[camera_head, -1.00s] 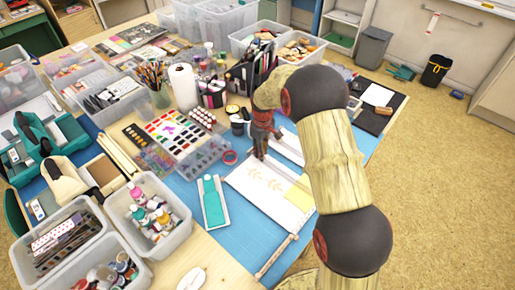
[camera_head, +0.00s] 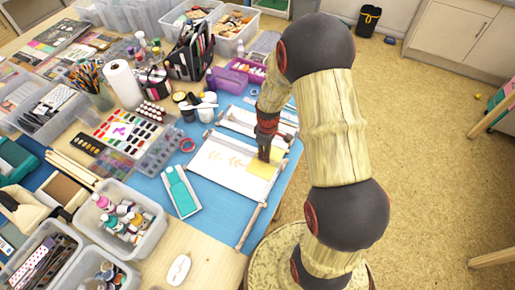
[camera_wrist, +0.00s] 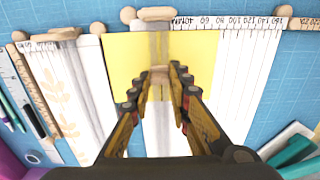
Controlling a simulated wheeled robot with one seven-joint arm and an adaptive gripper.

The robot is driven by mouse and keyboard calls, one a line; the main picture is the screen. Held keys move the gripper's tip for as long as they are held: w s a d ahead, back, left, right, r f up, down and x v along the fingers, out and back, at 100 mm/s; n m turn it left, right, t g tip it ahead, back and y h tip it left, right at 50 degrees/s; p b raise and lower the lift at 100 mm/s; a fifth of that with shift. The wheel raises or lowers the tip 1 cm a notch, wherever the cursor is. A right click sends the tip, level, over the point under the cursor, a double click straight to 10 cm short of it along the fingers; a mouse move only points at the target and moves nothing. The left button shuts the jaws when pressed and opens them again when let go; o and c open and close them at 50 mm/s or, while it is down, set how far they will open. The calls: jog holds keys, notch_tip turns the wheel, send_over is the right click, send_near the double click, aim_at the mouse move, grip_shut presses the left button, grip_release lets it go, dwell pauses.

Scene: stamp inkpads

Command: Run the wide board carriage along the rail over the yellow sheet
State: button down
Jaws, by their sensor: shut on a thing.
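My gripper (camera_wrist: 160,88) points down over the yellow sheet (camera_wrist: 118,62), its two fingers close on a small wooden block (camera_wrist: 160,76). The block seems to be the grip of the carriage, a pale grey strip (camera_wrist: 158,45) crossing the yellow sheet, with a wooden end piece (camera_wrist: 155,14) at the rail (camera_wrist: 225,22). The fingers hide part of it, and its full width cannot be told. In the head view my gripper (camera_head: 264,152) is at the yellow sheet (camera_head: 262,169), at the right end of the white print sheet (camera_head: 222,160).
A second wooden piece (camera_wrist: 65,34) with a grey strip stands left, near a leaf print (camera_wrist: 58,90). Tubs of bottles (camera_head: 122,222) stand front left. A wooden rod (camera_head: 250,225) lies near the front edge.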

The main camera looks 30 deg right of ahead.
jog(key=shift+s+d, duration=0.1)
jog(key=shift+s, duration=0.05)
jog(key=c, duration=1.8)
grip_release()
jog(key=shift+o, duration=0.8)
notch_tip(320, 180, up, 12)
jog(key=shift+c, duration=0.6)
